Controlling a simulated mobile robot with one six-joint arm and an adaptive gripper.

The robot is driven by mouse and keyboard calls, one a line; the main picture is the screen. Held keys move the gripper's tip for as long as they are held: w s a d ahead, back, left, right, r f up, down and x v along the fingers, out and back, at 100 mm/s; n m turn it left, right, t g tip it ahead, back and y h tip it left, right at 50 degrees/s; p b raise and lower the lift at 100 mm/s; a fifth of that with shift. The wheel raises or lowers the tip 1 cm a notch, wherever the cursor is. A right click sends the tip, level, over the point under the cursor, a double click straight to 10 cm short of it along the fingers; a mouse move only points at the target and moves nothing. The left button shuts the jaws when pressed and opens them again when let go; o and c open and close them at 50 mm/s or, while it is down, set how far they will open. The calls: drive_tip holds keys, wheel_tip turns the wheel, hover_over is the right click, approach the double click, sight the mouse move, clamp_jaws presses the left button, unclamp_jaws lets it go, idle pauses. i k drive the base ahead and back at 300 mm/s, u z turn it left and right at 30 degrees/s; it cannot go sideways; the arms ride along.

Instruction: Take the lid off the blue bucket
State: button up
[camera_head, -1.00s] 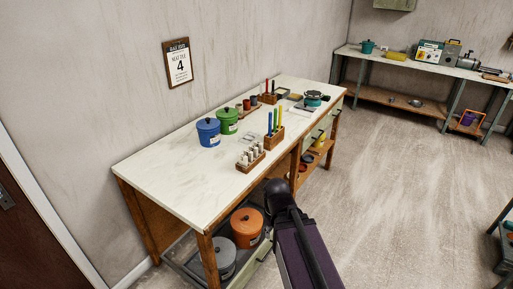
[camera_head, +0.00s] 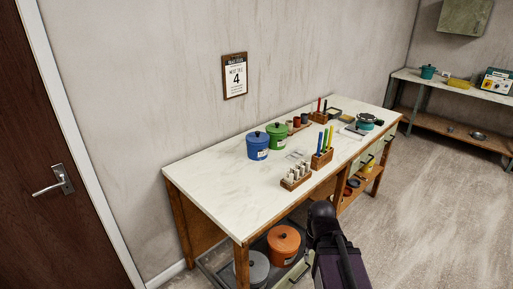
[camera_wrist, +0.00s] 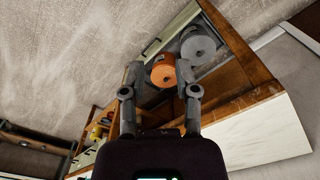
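The blue bucket (camera_head: 257,146) stands upright on the white worktop, toward the wall, with its blue lid and dark knob on top. A green bucket (camera_head: 278,136) with a lid stands just behind and to its right. My gripper (camera_wrist: 158,72) is open and empty in the wrist view, its two fingers spread apart. Beyond the fingers, an orange lidded bucket (camera_wrist: 163,72) shows on the lower shelf. In the head view my arm is in front of the table, well away from the blue bucket. The blue bucket is not visible in the wrist view.
Wooden blocks holding bottles (camera_head: 296,178) and coloured sticks (camera_head: 322,150) stand right of the buckets. A grey bucket (camera_head: 259,268) and the orange one sit on the lower shelf. The front left worktop (camera_head: 221,190) is clear. A door (camera_head: 62,150) is at left.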

sight(258, 137)
drive_tip(key=z, duration=1.7)
drive_tip(key=i, duration=1.3)
drive_tip(key=u, duration=0.45)
